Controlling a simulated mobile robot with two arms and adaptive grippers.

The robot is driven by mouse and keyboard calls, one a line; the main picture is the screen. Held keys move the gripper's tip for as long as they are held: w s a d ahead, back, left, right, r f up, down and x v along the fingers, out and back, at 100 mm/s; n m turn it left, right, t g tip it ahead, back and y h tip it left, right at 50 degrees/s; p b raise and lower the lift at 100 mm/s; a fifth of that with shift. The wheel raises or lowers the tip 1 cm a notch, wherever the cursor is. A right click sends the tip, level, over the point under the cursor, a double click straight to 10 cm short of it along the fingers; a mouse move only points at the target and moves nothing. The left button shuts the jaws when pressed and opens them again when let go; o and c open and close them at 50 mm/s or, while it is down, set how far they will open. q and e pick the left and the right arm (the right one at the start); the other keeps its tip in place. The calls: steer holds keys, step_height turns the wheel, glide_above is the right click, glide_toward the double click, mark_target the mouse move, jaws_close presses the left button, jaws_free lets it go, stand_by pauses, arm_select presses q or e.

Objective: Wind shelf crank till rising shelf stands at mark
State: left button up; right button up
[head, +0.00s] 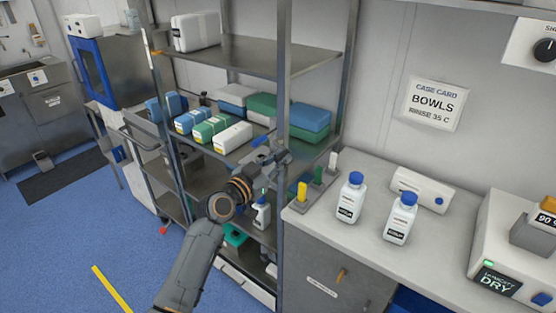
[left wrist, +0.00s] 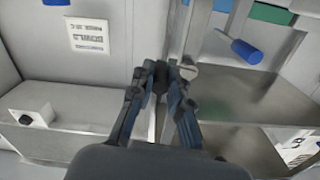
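A steel rack (head: 284,90) stands in the middle of the head view. Its upper shelf (head: 255,57) has a small orange tab (head: 156,52) at its left corner, beside a pale strip on the post. I cannot tell which shelf rises or read the mark. My right gripper is out of view.
The middle shelf holds blue, green and white packs (head: 232,137). A counter (head: 330,237) on the right bears two blue-capped bottles (head: 351,198) (head: 399,219), a white case (head: 420,190) and a peg stand (head: 303,195). Blue floor (head: 60,240) is clear at left.

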arm_select(q)
jaws_close()
steer(key=shift+r, duration=0.1)
steer(key=r+n+p, duration=0.1)
steer(key=n, duration=0.2)
steer(key=shift+r+n, duration=0.2)
steer(key=shift+n, duration=0.1)
steer(key=n, duration=0.1)
steer(key=r+n, duration=0.1)
steer(key=n, duration=0.1)
steer(key=n+p, duration=0.1)
steer(key=shift+w+a+r+n, duration=0.2)
steer(key=shift+r+n, duration=0.1)
steer(key=shift+r, duration=0.1)
steer(key=shift+w+a+r+n+p, duration=0.2)
steer(key=shift+a+r+n+p, duration=0.15)
steer(key=shift+n, duration=0.95)
steer(key=shift+w+a+r+n+p, duration=0.25)
steer(key=shift+n+p, duration=0.2)
steer(key=shift+n, duration=0.85)
steer(key=shift+w+a+r+n+p, duration=0.15)
steer(key=shift+a+r+n+p, duration=0.2)
steer(key=shift+n, duration=0.95)
